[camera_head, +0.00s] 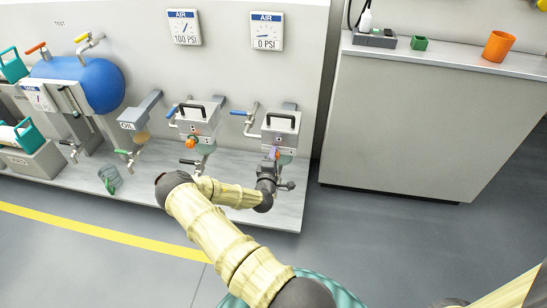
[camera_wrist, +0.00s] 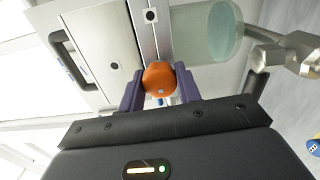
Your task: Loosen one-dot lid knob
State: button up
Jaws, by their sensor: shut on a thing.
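My gripper (camera_wrist: 160,92) has its two purple fingers on either side of an orange knob (camera_wrist: 160,77) and is shut on it. The knob sits at the seam of a grey metal box with a black handle (camera_wrist: 67,57). A dark dot on a light plate shows beside the seam. In the head view my gripper (camera_head: 274,154) is at the front of the right-hand box (camera_head: 281,128), under the 0 PSI gauge (camera_head: 266,31). My fingers and wrist partly hide the knob there. I cannot make out a dot marking on the knob itself.
A similar box (camera_head: 201,119) with an orange knob stands to the left. A glass bowl (camera_wrist: 208,32) hangs under the right box, close to my fingers, with a metal valve (camera_wrist: 300,52) beyond it. A blue tank (camera_head: 90,84) is far left. A counter (camera_head: 430,120) stands right.

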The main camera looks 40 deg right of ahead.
jog(key=o, duration=1)
jog(key=shift+c, duration=0.2)
jog(key=p+v, duration=0.4)
jog(key=v, duration=1.3)
jog(key=shift+s+a, duration=0.1)
